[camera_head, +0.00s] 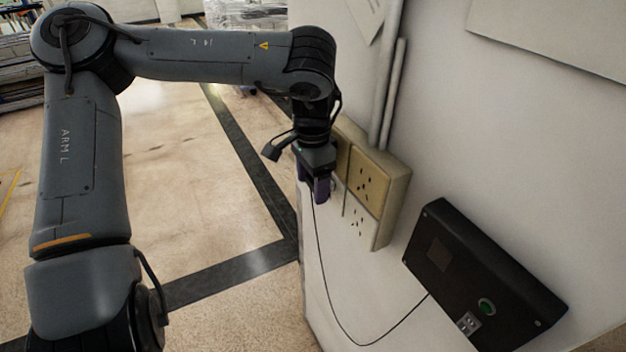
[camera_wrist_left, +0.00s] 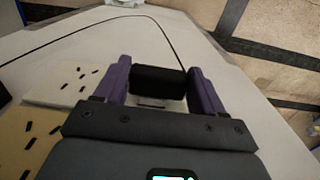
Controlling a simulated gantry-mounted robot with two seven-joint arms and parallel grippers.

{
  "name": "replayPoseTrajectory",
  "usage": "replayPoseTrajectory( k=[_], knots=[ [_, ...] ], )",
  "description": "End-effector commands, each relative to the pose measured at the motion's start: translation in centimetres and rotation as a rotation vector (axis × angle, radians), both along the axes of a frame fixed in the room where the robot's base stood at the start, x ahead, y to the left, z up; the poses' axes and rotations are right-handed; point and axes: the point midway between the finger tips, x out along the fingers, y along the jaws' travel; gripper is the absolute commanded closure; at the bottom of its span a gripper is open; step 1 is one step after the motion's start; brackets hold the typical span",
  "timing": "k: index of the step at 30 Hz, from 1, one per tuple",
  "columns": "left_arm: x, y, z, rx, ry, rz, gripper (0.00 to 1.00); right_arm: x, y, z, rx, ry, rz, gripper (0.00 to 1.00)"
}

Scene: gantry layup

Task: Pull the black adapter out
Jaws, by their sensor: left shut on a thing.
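In the left wrist view the black adapter (camera_wrist_left: 158,82) sits between the two purple fingers of my left gripper (camera_wrist_left: 160,85), which is shut on it. In the head view my left gripper (camera_head: 320,190) is beside the wall socket panel (camera_head: 367,185), at its left side. A thin black cable (camera_head: 325,275) hangs from the gripper and loops to a black wall box (camera_head: 485,275). I cannot tell whether the adapter's pins are still in a socket. My right gripper is not in view.
The black box with a green button and a small socket is on the wall to the right. Grey conduits (camera_head: 388,85) run up the wall above the sockets. The floor (camera_head: 200,180) to the left of the wall is open.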

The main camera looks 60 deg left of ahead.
Motion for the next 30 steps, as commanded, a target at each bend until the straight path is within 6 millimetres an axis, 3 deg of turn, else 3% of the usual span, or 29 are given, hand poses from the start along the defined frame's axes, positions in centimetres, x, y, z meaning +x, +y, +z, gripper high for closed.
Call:
replayPoseTrajectory(
  k=[30],
  knots=[
    [-2.4,-0.1,0.0,0.0,0.0,-0.001,0.7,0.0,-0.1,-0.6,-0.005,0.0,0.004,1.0]
  ],
)
